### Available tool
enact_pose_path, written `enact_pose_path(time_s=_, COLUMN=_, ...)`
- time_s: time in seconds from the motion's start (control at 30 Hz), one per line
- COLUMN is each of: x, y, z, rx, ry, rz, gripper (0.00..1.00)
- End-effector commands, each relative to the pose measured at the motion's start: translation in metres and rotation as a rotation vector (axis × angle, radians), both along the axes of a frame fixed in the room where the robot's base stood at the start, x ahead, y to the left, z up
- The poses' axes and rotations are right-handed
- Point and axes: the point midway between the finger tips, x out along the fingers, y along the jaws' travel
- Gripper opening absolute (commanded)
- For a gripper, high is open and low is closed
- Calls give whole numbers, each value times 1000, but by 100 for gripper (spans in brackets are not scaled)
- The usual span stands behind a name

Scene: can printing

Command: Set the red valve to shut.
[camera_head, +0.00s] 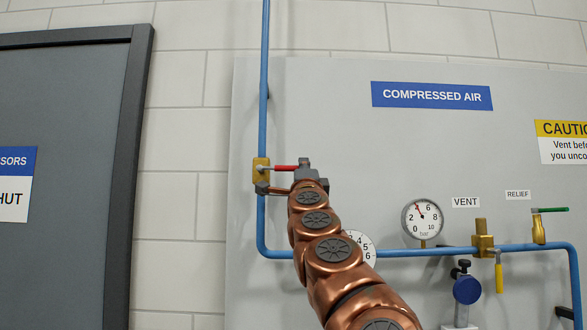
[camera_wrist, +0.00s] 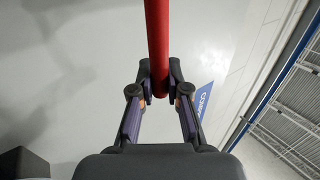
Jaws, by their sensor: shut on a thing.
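The red valve handle (camera_head: 285,168) sticks out to the right of a brass valve body (camera_head: 261,171) on the vertical blue pipe (camera_head: 264,100). It lies about level, across the pipe's line. My gripper (camera_head: 303,166) is at the handle's right, outer end. In the wrist view, the red handle (camera_wrist: 159,35) runs down from the top edge to between the fingertips. My gripper (camera_wrist: 160,85) is shut on the handle's end there, one finger on each side. My arm and gripper hide the handle's tip in the head view.
A pressure gauge (camera_head: 422,219), a brass vent valve with a yellow lever (camera_head: 499,278) and a green relief lever (camera_head: 549,210) are to the right. My arm partly hides a second dial (camera_head: 361,246). A grey door (camera_head: 62,180) stands left. The wall panel above my gripper is clear.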

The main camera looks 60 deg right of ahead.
Motion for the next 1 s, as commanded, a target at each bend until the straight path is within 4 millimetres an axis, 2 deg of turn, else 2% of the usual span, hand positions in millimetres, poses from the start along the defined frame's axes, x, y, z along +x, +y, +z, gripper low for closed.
enact_pose_path(time_s=0.1, x=-6, y=-2, z=-1, rx=7, ry=-15, rz=-8, gripper=0)
enact_pose_path(time_s=0.47, x=-6, y=-3, z=-2, rx=10, ry=-17, rz=-10, gripper=0)
enact_pose_path(time_s=0.5, x=-6, y=-3, z=-2, rx=10, ry=-17, rz=-10, gripper=18)
enact_pose_path(time_s=0.73, x=-3, y=-2, z=-2, rx=9, ry=-15, rz=-6, gripper=41)
enact_pose_path(time_s=1.0, x=-3, y=-2, z=-2, rx=8, ry=-13, rz=-5, gripper=41)
